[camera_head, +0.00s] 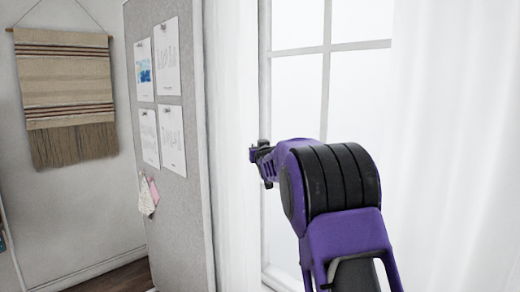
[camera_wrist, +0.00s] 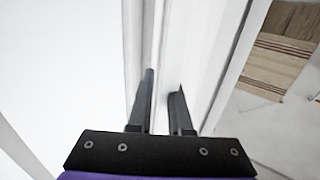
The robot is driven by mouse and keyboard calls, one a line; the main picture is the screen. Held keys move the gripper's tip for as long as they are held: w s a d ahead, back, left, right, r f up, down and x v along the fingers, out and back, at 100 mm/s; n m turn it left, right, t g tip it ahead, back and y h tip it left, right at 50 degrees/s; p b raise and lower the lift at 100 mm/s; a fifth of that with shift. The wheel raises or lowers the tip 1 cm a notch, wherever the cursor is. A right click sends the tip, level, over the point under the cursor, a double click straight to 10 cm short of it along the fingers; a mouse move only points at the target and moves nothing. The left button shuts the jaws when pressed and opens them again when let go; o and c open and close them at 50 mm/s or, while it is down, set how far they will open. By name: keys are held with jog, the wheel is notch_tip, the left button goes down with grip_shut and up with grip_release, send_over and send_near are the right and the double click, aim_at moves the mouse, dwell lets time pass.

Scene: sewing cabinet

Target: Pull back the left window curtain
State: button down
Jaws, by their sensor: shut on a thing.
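The left window curtain (camera_head: 232,110) is a narrow white strip between the pinboard and the window in the head view. It also shows as pale folds in the wrist view (camera_wrist: 200,50). My gripper (camera_head: 253,153) is at the curtain's window-side edge, about mid-height in the head view. In the wrist view my gripper (camera_wrist: 165,82) has its two dark fingers a little apart, shut on the curtain's edge. The cloth right between the fingers is washed out and hard to make out.
The window (camera_head: 300,90) with white bars is beside the curtain. The right curtain (camera_head: 450,150) hangs behind my purple arm. A grey pinboard (camera_head: 185,220) with papers stands close on the left. A woven wall hanging (camera_head: 65,80) is farther left.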

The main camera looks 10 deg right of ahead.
jog(key=shift+a+r, duration=0.15)
jog(key=shift+r, duration=0.15)
jog(key=c, duration=1.3)
grip_release()
jog(key=o, duration=0.5)
jog(key=shift+w+f, duration=0.2)
jog(key=shift+w, duration=0.05)
jog(key=shift+c, duration=0.2)
jog(key=shift+s, duration=0.15)
jog(key=s+b, duration=0.1)
jog(key=s, duration=1.6)
